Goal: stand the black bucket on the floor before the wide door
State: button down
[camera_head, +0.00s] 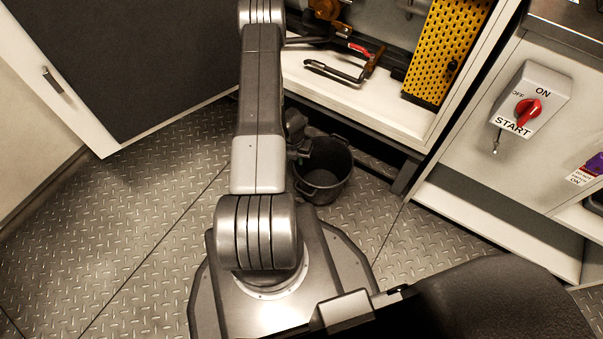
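The black bucket (322,183) is upright and seems empty, at or just above the floor, in front of the open shelf unit and just right of my arm. My gripper (299,152) is at the bucket's left rim, partly hidden behind my arm. Its fingers are small and dark, so I cannot tell whether they are closed on the rim. A wide door (130,50) with a dark panel, white frame and small handle stands at the upper left. Diamond-plate floor (140,220) lies in front of it.
A cabinet at right carries a red START switch (527,108). The floor at left is clear. My base fills the lower middle.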

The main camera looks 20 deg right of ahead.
jog(key=shift+f+b, duration=1.25)
jog(key=shift+f, duration=1.25)
jog(key=shift+f, duration=0.15)
jog(key=c, duration=1.7)
grip_release()
jog(key=r+p, duration=0.2)
jog(key=r, duration=0.2)
jog(key=r+p, duration=0.2)
jog(key=r, duration=0.2)
jog(key=a+r+p, duration=0.1)
jog(key=r+p, duration=0.2)
jog(key=r, duration=0.1)
jog(key=shift+w+r, duration=0.15)
jog(key=shift+w, duration=0.25)
